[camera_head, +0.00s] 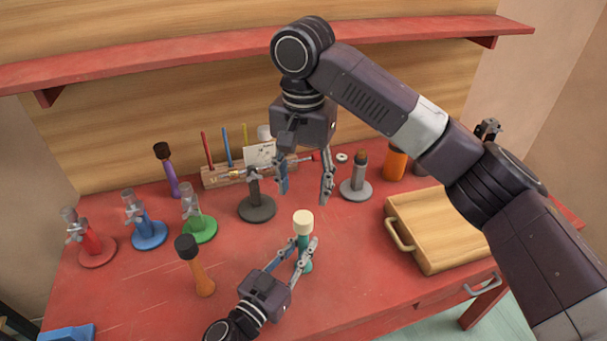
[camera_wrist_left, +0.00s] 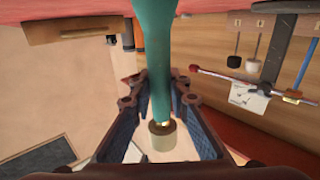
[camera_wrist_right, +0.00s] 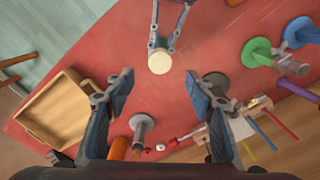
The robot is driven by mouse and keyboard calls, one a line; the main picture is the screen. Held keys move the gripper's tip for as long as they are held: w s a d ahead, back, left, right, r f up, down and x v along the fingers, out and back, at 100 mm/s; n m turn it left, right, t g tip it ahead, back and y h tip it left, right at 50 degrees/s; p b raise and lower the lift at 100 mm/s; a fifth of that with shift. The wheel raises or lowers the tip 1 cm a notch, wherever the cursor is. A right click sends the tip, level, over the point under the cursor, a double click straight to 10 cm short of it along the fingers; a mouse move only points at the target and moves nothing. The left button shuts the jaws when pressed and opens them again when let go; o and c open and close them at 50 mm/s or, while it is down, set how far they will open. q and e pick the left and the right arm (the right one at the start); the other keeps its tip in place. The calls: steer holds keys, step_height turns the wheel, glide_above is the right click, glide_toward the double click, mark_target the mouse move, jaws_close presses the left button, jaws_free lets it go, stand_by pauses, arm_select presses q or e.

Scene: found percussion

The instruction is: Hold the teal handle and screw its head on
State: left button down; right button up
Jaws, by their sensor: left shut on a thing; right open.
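The teal handle (camera_head: 306,262) stands upright near the table's front middle, with the cream head (camera_head: 303,221) at its top. My left gripper (camera_head: 304,243) is shut on the handle below the head. In the left wrist view, the teal handle (camera_wrist_left: 155,45) runs down between the fingers to the cream head (camera_wrist_left: 163,137), with a bit of brass showing where they meet. I cannot tell how tightly the head sits. My right gripper (camera_head: 304,197) is open and empty, pointing down above the head. The right wrist view shows the head's round top (camera_wrist_right: 160,62) just beyond its fingers.
An orange-handled mallet (camera_head: 201,280) stands at left. Red (camera_head: 97,250), blue (camera_head: 150,235) and green (camera_head: 201,230) stands are further left. A dark grey stand (camera_head: 257,209) and a grey stand (camera_head: 356,188) are behind. A wooden tray (camera_head: 440,255) lies at right.

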steer(key=shift+r, duration=1.45)
arm_select(q)
steer(key=c, duration=1.7)
jaws_free()
steer(key=shift+c, duration=0.2)
steer(key=shift+s, duration=0.1)
steer(key=v, duration=1.1)
steer(key=shift+s+a, duration=0.2)
steer(key=shift+s, duration=0.15)
